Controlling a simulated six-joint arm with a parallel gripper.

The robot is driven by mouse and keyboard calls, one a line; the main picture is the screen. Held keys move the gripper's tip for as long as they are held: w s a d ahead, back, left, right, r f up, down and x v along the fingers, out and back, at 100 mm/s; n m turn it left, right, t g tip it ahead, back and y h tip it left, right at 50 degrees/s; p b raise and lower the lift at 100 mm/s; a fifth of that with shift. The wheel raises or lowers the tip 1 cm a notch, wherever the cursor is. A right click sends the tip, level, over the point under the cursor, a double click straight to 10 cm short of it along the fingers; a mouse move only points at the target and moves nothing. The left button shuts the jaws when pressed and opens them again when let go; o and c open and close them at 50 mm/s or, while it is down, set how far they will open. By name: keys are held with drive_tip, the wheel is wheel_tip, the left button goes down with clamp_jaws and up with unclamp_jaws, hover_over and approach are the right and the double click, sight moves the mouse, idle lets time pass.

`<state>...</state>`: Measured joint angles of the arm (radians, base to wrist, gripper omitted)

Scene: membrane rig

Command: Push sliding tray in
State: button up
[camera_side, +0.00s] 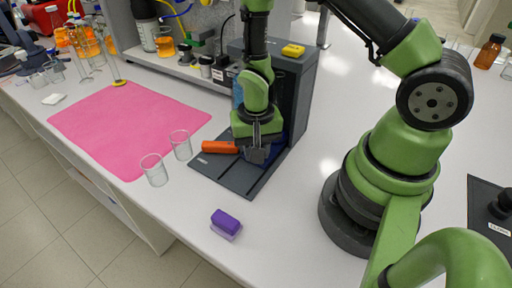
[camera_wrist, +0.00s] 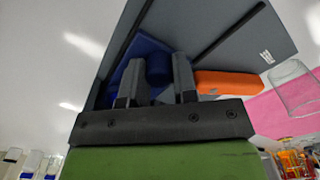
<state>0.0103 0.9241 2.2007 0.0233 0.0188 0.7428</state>
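The dark grey membrane rig (camera_side: 300,95) stands upright on a flat dark base plate (camera_side: 240,180). A blue part (camera_side: 274,158), apparently the sliding tray, shows low in the rig, mostly hidden behind my gripper (camera_side: 258,154). In the wrist view the blue part (camera_wrist: 150,52) has a round blue knob (camera_wrist: 158,70). My gripper's fingers (camera_wrist: 157,78) are apart, with the knob showing in the gap; I cannot tell if they touch it. An orange handle-like piece (camera_side: 219,147) lies just left of my gripper; it also shows in the wrist view (camera_wrist: 228,83).
Two clear beakers (camera_side: 155,170) (camera_side: 181,146) stand left of the base plate, by a pink mat (camera_side: 125,125). A purple block (camera_side: 226,221) sits near the front edge. A yellow object (camera_side: 293,50) lies on top of the rig.

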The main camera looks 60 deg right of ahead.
clamp_jaws()
drive_tip(key=shift+d, duration=1.95)
drive_tip(key=o, duration=0.9)
unclamp_jaws()
drive_tip(key=shift+a, duration=0.15)
